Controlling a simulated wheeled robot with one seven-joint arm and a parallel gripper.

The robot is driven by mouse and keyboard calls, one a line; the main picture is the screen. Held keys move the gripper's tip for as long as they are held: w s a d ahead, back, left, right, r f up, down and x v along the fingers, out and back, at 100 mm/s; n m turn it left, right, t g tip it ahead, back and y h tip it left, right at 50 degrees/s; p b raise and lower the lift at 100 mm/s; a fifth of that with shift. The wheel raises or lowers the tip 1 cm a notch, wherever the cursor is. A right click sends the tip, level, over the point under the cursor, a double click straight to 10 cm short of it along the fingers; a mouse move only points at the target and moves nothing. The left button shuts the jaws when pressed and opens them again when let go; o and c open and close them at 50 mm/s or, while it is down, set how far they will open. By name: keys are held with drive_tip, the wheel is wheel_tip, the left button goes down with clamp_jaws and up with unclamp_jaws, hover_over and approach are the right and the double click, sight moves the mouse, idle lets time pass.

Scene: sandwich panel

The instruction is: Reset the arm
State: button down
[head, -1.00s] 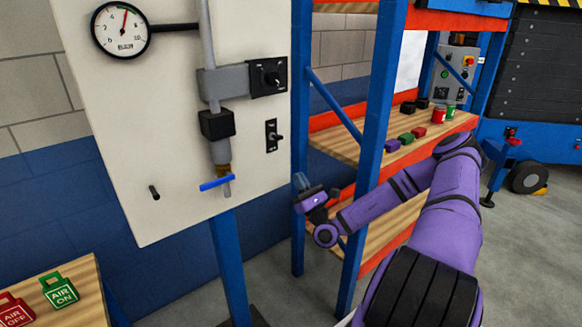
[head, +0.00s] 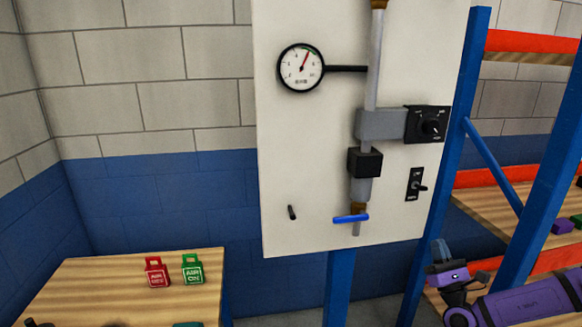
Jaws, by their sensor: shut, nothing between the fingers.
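My purple arm (head: 530,302) reaches in from the lower right corner of the head view. My gripper (head: 441,252) is at its end, low in front of the shelf's blue post, with its fingers pointing up. The gripper is small in the picture, and its fingers look shut and empty. It is to the right of the white panel (head: 300,170) and below the panel's lower right corner, apart from the panel's valve and switch.
The panel bears a gauge (head: 301,68), a black knob (head: 428,125), a toggle switch (head: 415,185) and a blue valve handle (head: 351,218). Red (head: 157,272) and green (head: 193,269) air tags stand on a wooden table (head: 100,290) at lower left. A blue-and-orange shelf (head: 560,150) stands right.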

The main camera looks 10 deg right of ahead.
drive_tip(key=s+a+r+n+g+y, duration=0.35)
drive_tip(key=a+n+g, duration=0.35)
drive_tip(key=n+g, duration=0.25)
drive_tip(key=s+a+r+n+g+y, duration=0.35)
drive_tip(key=a+n+g+y, duration=0.2)
drive_tip(key=n+g, duration=0.4)
drive_tip(key=s+a+r+n+g+y, duration=0.35)
drive_tip(key=a+n+g, duration=0.4)
drive_tip(key=g, duration=0.25)
drive_tip(key=s+d+r+n+t+h, duration=0.1)
drive_tip(key=s+r+n+t+h, duration=0.3)
drive_tip(key=s+r+h, duration=0.3)
drive_tip(key=s+d+r+n+t+h, duration=0.2)
drive_tip(key=s+r+h, duration=0.5)
drive_tip(key=r, duration=0.5)
drive_tip(key=shift+s+n+t+h, duration=0.3)
drive_tip(key=shift+n+t+h, duration=0.15)
drive_tip(key=shift+n+t, duration=0.55)
